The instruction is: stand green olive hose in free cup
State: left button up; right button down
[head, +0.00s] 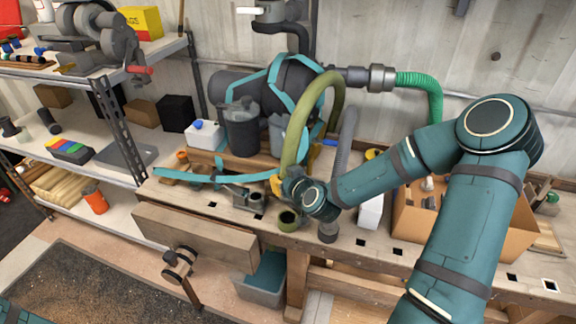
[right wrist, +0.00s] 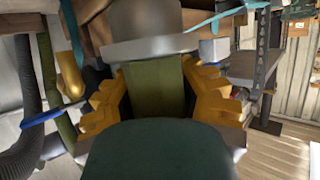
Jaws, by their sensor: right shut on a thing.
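The olive green hose (head: 305,110) arches up from my right gripper in the head view and bends over to the right at its top. My right gripper (head: 281,183) is shut on the hose near its lower part, and its yellow fingers press the olive hose (right wrist: 156,85) from both sides in the right wrist view. A small olive cup (head: 288,221) with a dark open top stands on the bench just below the gripper, apart from it. A grey hose (head: 345,140) stands in a dark grey cup (head: 328,232) to the right. My left gripper is out of view.
A metal block (head: 250,199) sits left of the olive cup. A cardboard box (head: 410,218) stands at the right, partly behind my arm. A dark grey canister (head: 241,130) and a white container (head: 203,135) stand behind. A green hose (head: 418,80) hangs at the back.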

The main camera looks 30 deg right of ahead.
jog(key=shift+f+b, duration=2)
jog(key=shift+f, duration=0.65)
jog(key=shift+f+b, duration=0.8)
jog(key=shift+f, duration=0.1)
jog(key=shift+w+f+b, duration=0.1)
jog(key=shift+f+b, duration=0.2)
jog(key=shift+f, duration=1.1)
dwell(0.4)
jog(key=c, duration=0.7)
grip_release()
jog(key=shift+c, duration=0.2)
jog(key=v, duration=0.7)
jog(key=shift+s, duration=0.3)
